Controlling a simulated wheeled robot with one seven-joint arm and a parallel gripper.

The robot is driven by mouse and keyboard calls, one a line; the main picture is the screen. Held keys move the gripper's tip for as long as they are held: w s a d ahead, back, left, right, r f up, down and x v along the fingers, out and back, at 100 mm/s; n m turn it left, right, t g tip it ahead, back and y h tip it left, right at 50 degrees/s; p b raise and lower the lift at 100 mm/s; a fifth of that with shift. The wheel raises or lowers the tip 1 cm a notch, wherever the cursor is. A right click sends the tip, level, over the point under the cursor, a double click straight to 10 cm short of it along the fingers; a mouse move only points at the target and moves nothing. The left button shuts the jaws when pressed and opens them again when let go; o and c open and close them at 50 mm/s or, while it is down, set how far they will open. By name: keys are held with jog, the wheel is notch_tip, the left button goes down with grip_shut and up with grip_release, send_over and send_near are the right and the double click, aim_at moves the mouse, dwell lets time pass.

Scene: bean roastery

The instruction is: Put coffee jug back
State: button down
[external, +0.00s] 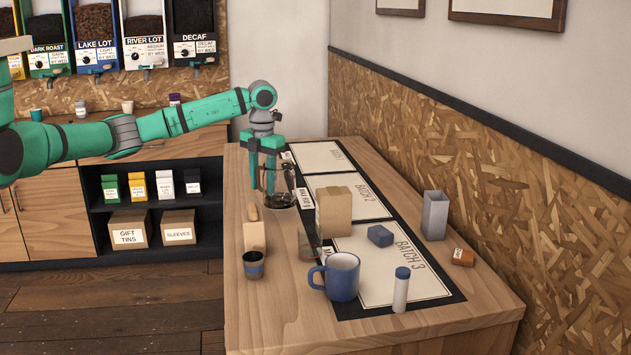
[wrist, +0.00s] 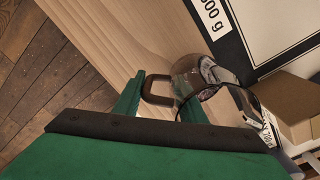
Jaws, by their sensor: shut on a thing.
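The coffee jug (external: 284,188) is a clear glass vessel with a dark handle, at the far left of the wooden table beside the black-edged batch mat. My gripper (external: 262,183) reaches down over it from above, its green fingers shut on the jug's handle. In the wrist view the brown handle (wrist: 157,87) sits between my two fingertips (wrist: 159,100), and the jug's round body (wrist: 196,78) lies to the right. The jug looks upright and low over the table; I cannot tell whether its base touches the wood.
The mat (external: 461,294) has pale Batch 1, 2 and 3 areas. A cardboard box (external: 334,212), blue mug (external: 342,277), small dark cup (external: 254,266), wood block (external: 254,237), white-and-blue bottle (external: 401,290) and grey tall container (external: 435,215) stand nearer. A wall bounds the right.

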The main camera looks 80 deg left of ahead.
jog(key=shift+w+a+f, duration=0.2)
jog(key=shift+w+f, duration=0.05)
jog(key=shift+f, duration=1.6)
jog(key=shift+f, duration=0.1)
jog(key=c, duration=1.1)
grip_release()
jog(key=r, duration=1.2)
jog(key=shift+w+d+r, duration=0.15)
jog(key=shift+d, duration=0.05)
